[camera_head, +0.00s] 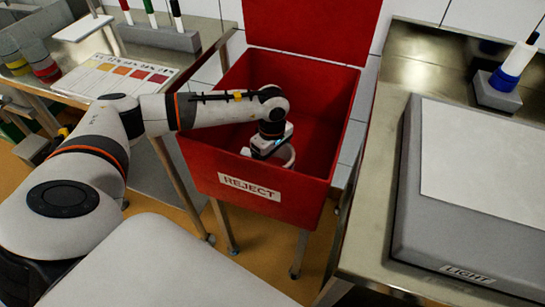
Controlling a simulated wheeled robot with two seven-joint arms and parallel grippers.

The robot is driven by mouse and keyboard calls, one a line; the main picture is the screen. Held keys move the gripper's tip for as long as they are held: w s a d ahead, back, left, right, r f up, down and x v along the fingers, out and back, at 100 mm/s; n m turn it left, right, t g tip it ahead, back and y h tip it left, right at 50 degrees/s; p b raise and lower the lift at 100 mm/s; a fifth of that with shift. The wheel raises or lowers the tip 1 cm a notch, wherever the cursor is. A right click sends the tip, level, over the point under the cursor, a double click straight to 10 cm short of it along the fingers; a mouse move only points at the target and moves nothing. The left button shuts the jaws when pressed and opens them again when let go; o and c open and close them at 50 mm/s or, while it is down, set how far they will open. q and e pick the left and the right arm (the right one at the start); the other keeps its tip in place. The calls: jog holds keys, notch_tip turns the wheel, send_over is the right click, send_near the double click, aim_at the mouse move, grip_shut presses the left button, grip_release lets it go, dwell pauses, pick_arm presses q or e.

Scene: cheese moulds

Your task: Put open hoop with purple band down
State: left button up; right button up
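My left gripper (270,148) points down inside the red bin marked REJECT (345,130). A pale, whitish hoop (289,156) shows just under and beside the gripper, within the bin. Part of the hoop is hidden behind the gripper. I cannot make out a purple band on it. The fingertips are hidden, so I cannot tell whether they grip the hoop or whether it touches the bin floor. My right gripper is not in view.
The bin's raised red lid (310,25) stands behind it. A steel table with a grey LIGHT box (450,260) is on the right, with a blue-banded white object (518,58) in a grey block. A colour chart (120,78) and banded cups (40,62) are at left.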

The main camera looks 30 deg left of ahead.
pick_arm(q)
notch_tip(320, 180, down, 4)
jog(key=shift+f, duration=0.25)
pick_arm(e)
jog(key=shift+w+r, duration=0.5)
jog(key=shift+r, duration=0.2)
pick_arm(q)
jog(key=shift+b, duration=0.3)
jog(key=o, duration=0.6)
jog(key=shift+o, duration=0.7)
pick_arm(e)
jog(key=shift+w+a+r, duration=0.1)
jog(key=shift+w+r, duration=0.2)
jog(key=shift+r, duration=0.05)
pick_arm(q)
notch_tip(320, 180, up, 2)
jog(key=shift+r+p, duration=0.1)
jog(key=shift+p, duration=0.2)
notch_tip(320, 180, up, 10)
jog(key=shift+p, duration=0.35)
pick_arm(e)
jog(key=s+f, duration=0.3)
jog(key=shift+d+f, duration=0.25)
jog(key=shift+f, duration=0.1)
